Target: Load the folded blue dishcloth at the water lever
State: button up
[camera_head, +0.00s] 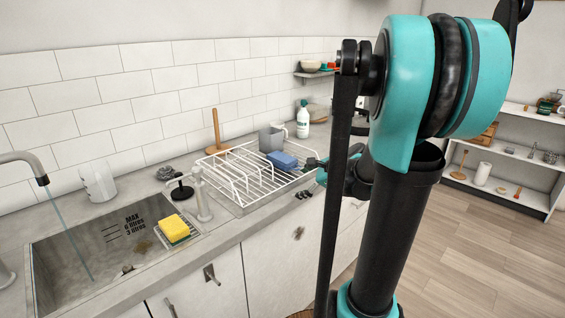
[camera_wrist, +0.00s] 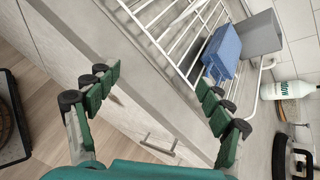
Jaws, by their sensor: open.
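The folded blue dishcloth (camera_head: 282,160) lies on the white wire rack (camera_head: 240,177), near its right end; it also shows in the wrist view (camera_wrist: 222,52). My gripper (camera_head: 308,164) is at the rack's right side, close to the cloth. In the wrist view my gripper (camera_wrist: 162,80) is open and empty. Its right finger appears beside the cloth's near end; I cannot tell if they touch. A white upright post with a black-knobbed arm (camera_head: 202,195), possibly the water lever, stands between sink and rack.
The sink (camera_head: 95,250) has water running from the tap (camera_head: 35,165). A yellow sponge (camera_head: 173,229) sits on a small wire grid at its corner. A grey cup (camera_head: 271,138) stands behind the cloth, with a white bottle (camera_head: 303,120) beyond. My arm hides the counter's right part.

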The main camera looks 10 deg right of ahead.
jog(key=w+d+r+m+t+y, duration=0.1)
jog(key=w+d+r+m+t, duration=0.2)
jog(key=w+d+r+m, duration=0.3)
jog(key=m, duration=0.2)
send_near(284, 157)
jog(key=x, duration=0.5)
jog(key=shift+a+f, duration=0.25)
jog(key=shift+a, duration=0.15)
jog(key=shift+x, duration=2.7)
jog(key=shift+d+r, duration=0.1)
jog(key=shift+c, duration=0.3)
jog(key=c, duration=1.3)
